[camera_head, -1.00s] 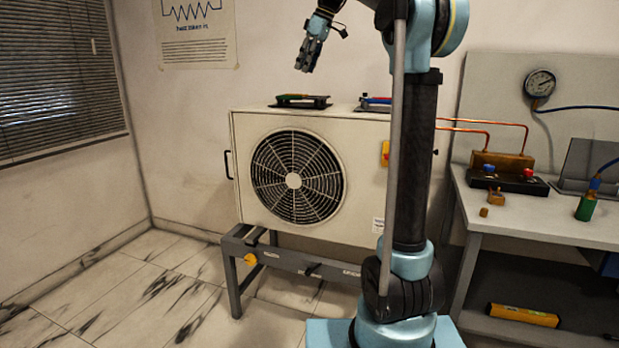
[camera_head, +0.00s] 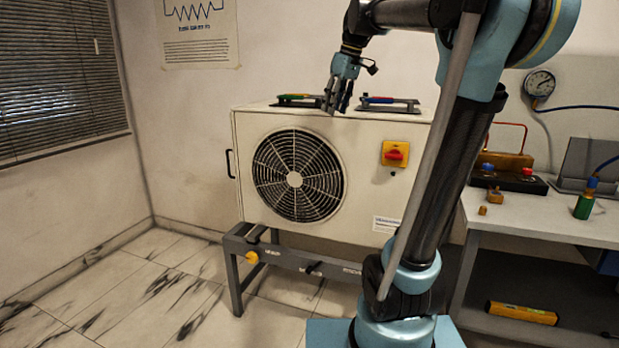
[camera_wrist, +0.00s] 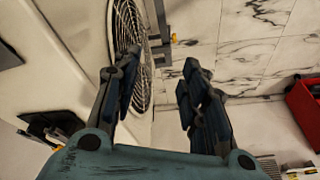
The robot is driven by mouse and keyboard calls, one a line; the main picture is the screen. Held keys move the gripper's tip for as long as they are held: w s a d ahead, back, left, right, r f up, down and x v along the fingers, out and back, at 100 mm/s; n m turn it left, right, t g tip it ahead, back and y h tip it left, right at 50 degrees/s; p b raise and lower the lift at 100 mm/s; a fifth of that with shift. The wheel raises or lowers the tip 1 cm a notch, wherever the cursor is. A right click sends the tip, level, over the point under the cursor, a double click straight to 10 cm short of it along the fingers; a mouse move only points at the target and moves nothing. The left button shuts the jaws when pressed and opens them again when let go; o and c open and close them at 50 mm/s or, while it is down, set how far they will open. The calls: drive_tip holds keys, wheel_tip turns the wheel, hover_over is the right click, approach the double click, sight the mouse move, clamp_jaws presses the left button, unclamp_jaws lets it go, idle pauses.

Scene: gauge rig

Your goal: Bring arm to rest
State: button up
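My gripper (camera_head: 338,108) hangs fingers-down in front of the top edge of the white fan unit (camera_head: 390,200) in the head view. In the wrist view my gripper (camera_wrist: 152,85) has its two fingers apart with only floor and the fan unit's side showing between them. It holds nothing. My arm reaches up from its base and bends over to the left toward the unit.
Two dark trays, the left one (camera_head: 298,100) with a green and red item and the right one (camera_head: 410,104), lie on the unit. A bench (camera_head: 540,217) with a gauge (camera_head: 539,84) above it stands right. A red box (camera_wrist: 305,110) shows in the wrist view. Floor at left is clear.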

drive_tip(key=s+d+f+m+h, duration=0.1)
drive_tip(key=s+d+f+m, duration=0.2)
drive_tip(key=s+f, duration=0.6)
drive_tip(key=s+d+f+m+h, duration=0.1)
drive_tip(key=s+d+f+m, duration=0.2)
drive_tip(key=s+f, duration=0.6)
drive_tip(key=s+d+f+m, duration=0.3)
drive_tip(key=s+d+f, duration=0.2)
drive_tip(key=f, duration=1.3)
drive_tip(key=s, duration=0.3)
drive_tip(key=shift+s+f+h, duration=0.25)
drive_tip(key=shift+s+h, duration=0.15)
drive_tip(key=shift+w+f, duration=0.2)
drive_tip(key=shift+w, duration=0.2)
